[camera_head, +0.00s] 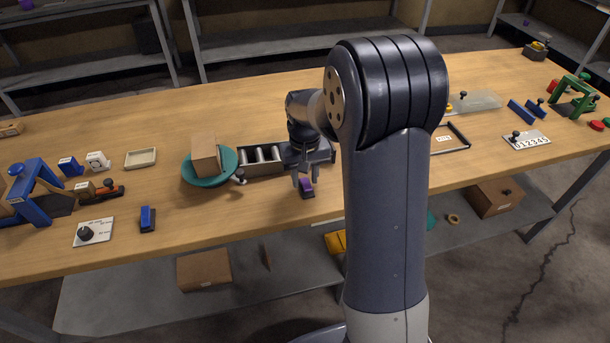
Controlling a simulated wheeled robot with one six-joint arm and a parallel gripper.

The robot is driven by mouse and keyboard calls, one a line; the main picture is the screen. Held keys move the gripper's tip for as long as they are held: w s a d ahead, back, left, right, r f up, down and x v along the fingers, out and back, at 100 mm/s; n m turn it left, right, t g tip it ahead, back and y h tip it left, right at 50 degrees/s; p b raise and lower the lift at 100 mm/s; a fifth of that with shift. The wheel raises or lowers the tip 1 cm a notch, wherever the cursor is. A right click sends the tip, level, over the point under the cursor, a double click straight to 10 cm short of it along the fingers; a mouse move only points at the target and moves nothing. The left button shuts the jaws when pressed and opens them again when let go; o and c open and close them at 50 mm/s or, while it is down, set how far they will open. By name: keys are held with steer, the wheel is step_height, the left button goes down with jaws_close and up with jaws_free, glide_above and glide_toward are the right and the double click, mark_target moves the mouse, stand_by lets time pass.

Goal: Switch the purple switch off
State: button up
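The purple switch (306,188) sits on a small dark base near the front edge of the wooden table, left of my upper arm. My gripper (305,178) points down right over it, and its fingers look spread apart with nothing held between them. Whether a fingertip touches the switch is too small to tell. The exact tilt of the switch's rocker is partly hidden by the fingers.
Behind and left of my gripper are a dark tray with rollers (259,161) and a teal plate (221,178) bearing a cardboard box (205,155). A blue switch (147,218) and a dial plate (94,232) lie left. Table front between blue and purple switches is mostly clear.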

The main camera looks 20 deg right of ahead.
jaws_close()
steer(key=shift+b, duration=0.3)
steer(key=shift+s+f+t+b, duration=0.1)
steer(key=shift+f+t+b, duration=0.1)
steer(key=shift+t+b, duration=0.55)
steer(key=b, duration=0.1)
steer(key=t+b, duration=0.1)
steer(key=b, duration=0.1)
steer(key=shift+s+t+b, duration=0.2)
steer(key=shift+t+b, duration=0.05)
steer(key=shift+b, duration=0.05)
steer(key=t+b, duration=0.1)
steer(key=b, duration=0.2)
steer(key=shift+s+t, duration=0.2)
steer(key=shift+t, duration=0.1)
steer(key=shift+r+t+b, duration=0.15)
steer(key=shift+t+b, duration=0.35)
steer(key=shift+b, duration=0.2)
steer(key=shift+r, duration=0.1)
